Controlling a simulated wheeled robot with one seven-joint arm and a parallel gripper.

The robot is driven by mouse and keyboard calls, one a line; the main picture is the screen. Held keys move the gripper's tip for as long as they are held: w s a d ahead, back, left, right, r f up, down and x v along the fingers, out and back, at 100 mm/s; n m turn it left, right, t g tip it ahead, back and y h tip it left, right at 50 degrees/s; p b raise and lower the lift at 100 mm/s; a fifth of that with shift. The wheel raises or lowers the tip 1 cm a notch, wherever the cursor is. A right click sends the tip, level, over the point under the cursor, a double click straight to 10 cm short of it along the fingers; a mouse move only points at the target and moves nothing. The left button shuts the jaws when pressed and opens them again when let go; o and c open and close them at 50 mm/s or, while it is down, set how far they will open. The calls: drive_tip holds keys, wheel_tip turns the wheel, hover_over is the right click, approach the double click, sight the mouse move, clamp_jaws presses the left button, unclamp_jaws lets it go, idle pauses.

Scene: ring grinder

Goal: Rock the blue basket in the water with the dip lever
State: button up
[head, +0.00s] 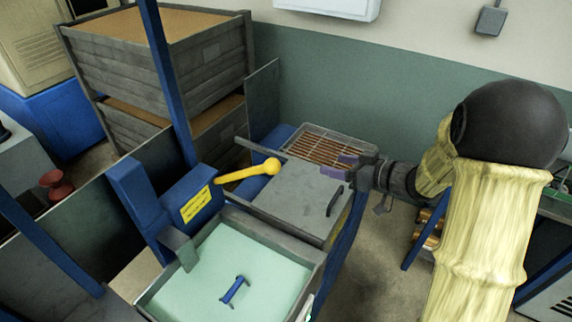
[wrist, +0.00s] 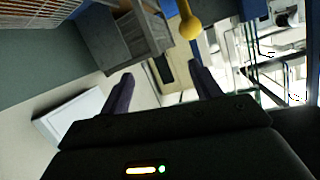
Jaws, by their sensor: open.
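The dip lever (head: 248,172) is a yellow bar with a round knob, sticking out to the right from a blue housing with a yellow label. Its yellow knob also shows at the top of the wrist view (wrist: 190,27), beyond my fingers. A tank of pale green water (head: 212,272) lies below it. A blue handle (head: 235,290) shows in the water; the rest of the blue basket cannot be made out. My gripper (head: 342,168) is open and empty, to the right of the knob and apart from it, above the grey lid. Its two purple fingers also show in the wrist view (wrist: 163,92).
A grey lid (head: 295,198) with a dark handle lies beside the tank. A wire rack (head: 320,146) sits behind it. Stacked grey crates (head: 160,60) and a blue post (head: 166,80) stand at the back left. Open air lies between my gripper and the knob.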

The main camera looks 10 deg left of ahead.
drive_tip(key=s+d+f+m+t+h, duration=0.25)
drive_tip(key=d+m+h, duration=0.45)
drive_tip(key=d+h, duration=0.5)
drive_tip(key=s+d+f+m+g, duration=0.1)
drive_tip(key=s+f+g, duration=0.1)
drive_tip(key=s, duration=0.6)
drive_tip(key=s+d+f+m+g, duration=0.1)
drive_tip(key=s+g, duration=0.3)
drive_tip(key=s, duration=0.5)
drive_tip(key=shift+d+f+m+h+b, duration=0.2)
drive_tip(key=shift+f+m+h+b, duration=0.15)
drive_tip(key=shift+f+m, duration=0.35)
drive_tip(key=shift+r+g, duration=0.15)
drive_tip(key=shift+g, duration=0.1)
drive_tip(key=shift+c, duration=0.4)
